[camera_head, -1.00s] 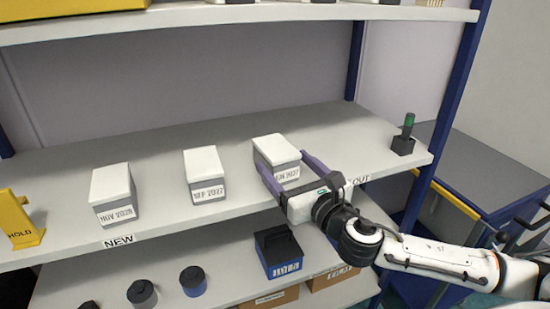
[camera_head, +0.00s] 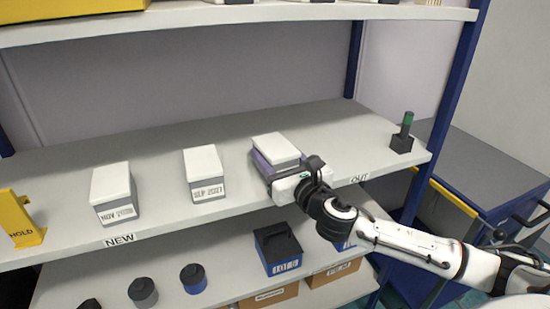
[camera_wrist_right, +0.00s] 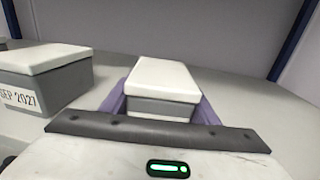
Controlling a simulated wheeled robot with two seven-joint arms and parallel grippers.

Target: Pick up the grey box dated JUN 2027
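The grey box with a white lid (camera_head: 277,148) stands on the middle shelf, rightmost of three alike. Its label is now hidden behind my right gripper; an earlier frame partly shows it as JUN 2027. My right gripper (camera_head: 280,166) reaches around this box from the front, with one purple finger along each side. In the right wrist view the box (camera_wrist_right: 164,87) sits between the fingers (camera_wrist_right: 160,108), which look open and close to its sides. The box rests on the shelf. My left gripper is not in view.
Box SEP 2027 (camera_head: 205,174) stands left of it, and box NOV 2028 (camera_head: 115,194) farther left. A yellow HOLD sign (camera_head: 20,222) is at the far left. A black holder with a green-topped item (camera_head: 403,140) stands at right. The upper shelf (camera_head: 240,14) is overhead.

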